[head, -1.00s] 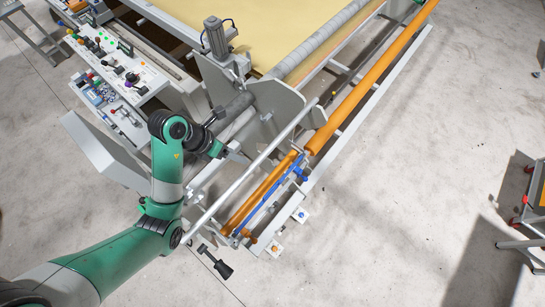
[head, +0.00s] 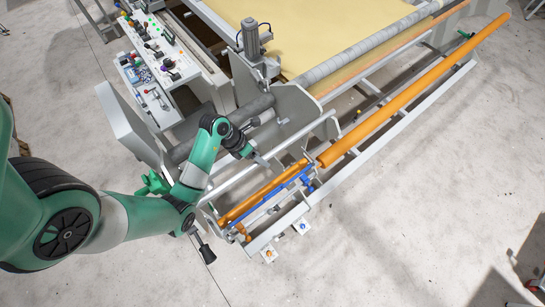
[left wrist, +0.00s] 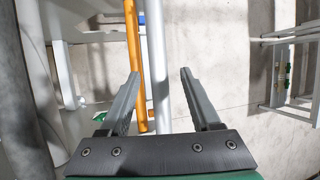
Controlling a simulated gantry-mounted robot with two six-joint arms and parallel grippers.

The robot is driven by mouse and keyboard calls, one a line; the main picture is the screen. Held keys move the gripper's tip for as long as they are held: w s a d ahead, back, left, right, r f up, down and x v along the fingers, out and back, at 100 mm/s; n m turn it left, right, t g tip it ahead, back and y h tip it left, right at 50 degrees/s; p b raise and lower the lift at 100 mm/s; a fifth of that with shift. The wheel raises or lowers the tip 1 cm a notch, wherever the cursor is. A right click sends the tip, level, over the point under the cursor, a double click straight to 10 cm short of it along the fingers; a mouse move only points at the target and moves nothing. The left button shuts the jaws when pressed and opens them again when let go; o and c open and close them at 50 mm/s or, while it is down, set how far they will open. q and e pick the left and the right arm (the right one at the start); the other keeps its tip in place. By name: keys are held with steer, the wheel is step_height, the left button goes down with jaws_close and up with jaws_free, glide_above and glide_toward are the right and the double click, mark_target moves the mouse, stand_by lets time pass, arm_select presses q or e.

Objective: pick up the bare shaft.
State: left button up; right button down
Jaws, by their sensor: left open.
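The bare shaft (head: 229,183) is a long, light grey metal rod lying diagonally along the front of the machine frame. My left gripper (head: 264,162) is open and empty, with its fingers close above the shaft. In the left wrist view the shaft (left wrist: 157,50) runs between the two spread fingers of my left gripper (left wrist: 160,73), nearer the middle than either finger. No contact with the shaft shows. My right gripper is not in view.
An orange bar (head: 253,199) with blue parts (head: 284,182) lies parallel, close beside the shaft. A longer orange tube (head: 415,90) extends to the upper right. Grey side plates and a fabric-covered roller (head: 360,58) stand behind.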

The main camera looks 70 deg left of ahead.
arm_select(q)
steer(key=shift+w+f, duration=0.1)
steer(key=shift+f, duration=0.05)
jaws_close()
stand_by(0.5)
